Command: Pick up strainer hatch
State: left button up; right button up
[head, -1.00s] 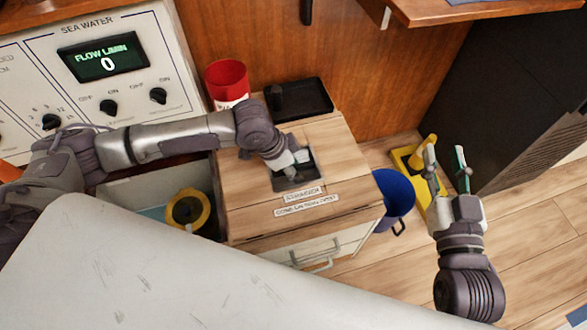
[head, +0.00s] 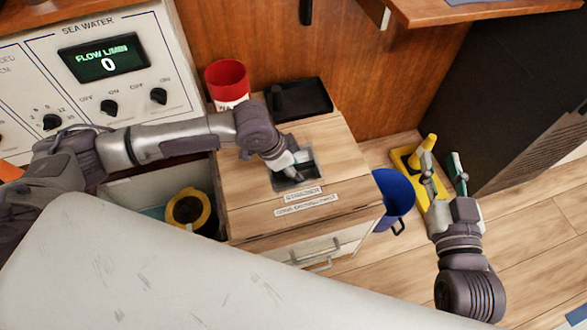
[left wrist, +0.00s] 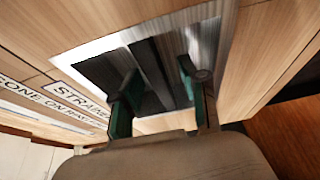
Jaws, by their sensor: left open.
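The strainer hatch (head: 245,177) is a wooden lid on the cabinet top, with a label reading "STRAINER" (head: 303,194). A square metal recess (head: 307,178) with a dark inside is set in it. My left gripper (head: 300,176) is at this recess; in the left wrist view its open fingers (left wrist: 160,95) straddle a dark bar (left wrist: 152,75) across the recess. I cannot tell whether they touch it. My right gripper (head: 443,170) is open and empty, right of the cabinet above the floor.
A red cup (head: 227,82) and a black tray (head: 305,97) stand behind the hatch. An open compartment with a yellow-rimmed round part (head: 203,215) is at left. A blue bucket (head: 396,190) and a yellow object (head: 408,160) are at right. A control panel (head: 130,95) stands at back left.

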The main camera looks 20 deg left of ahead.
pick_arm(q)
grip_shut()
jog(key=shift+w+d+r, duration=0.1)
dwell(0.4)
